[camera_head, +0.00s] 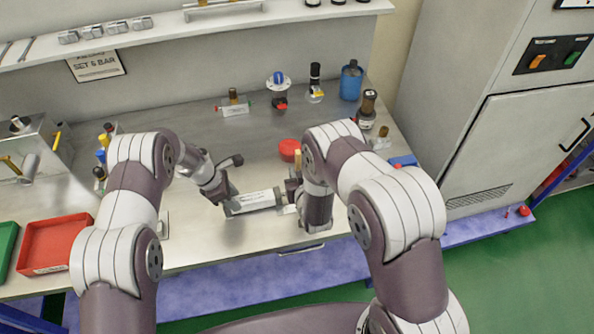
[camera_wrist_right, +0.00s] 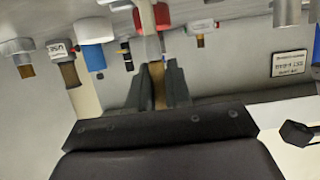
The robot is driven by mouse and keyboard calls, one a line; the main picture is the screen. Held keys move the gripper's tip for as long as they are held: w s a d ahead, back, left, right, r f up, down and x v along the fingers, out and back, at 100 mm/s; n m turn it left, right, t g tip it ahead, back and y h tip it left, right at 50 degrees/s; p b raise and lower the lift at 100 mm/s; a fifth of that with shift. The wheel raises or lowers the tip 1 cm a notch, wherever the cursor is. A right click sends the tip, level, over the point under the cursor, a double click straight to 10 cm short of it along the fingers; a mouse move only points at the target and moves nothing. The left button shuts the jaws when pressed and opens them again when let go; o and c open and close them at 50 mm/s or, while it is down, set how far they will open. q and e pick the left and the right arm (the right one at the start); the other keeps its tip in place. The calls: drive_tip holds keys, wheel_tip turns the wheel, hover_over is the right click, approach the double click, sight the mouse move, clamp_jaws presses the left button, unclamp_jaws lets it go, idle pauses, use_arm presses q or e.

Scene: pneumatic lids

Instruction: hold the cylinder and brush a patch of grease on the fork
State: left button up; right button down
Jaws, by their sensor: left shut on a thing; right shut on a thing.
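The cylinder (camera_head: 252,202), a pale silver body with dark ends, lies level just above or on the bench in the middle of the head view. My left gripper (camera_head: 229,199) is shut on its left end. My right gripper (camera_head: 295,186) is beside the cylinder's right end. It is shut on a brush with a wooden handle (camera_wrist_right: 157,84), seen between its fingers in the right wrist view. The fork at the cylinder's right end is small and partly hidden by my right gripper, so I cannot tell whether the brush touches it or whether grease is on it.
A round red pot (camera_head: 289,149) stands behind my right gripper. A blue container (camera_head: 351,82) and several small valves and fittings stand at the back. A red tray (camera_head: 55,243) is at the left front. The bench middle behind the cylinder is mostly clear.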

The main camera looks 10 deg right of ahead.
sight(299, 159)
drive_tip(key=shift+s, duration=0.65)
drive_tip(key=shift+w, duration=1.1)
drive_tip(key=shift+r, duration=3.5)
use_arm(q)
drive_tip(key=o, duration=1.1)
drive_tip(key=shift+c, duration=0.2)
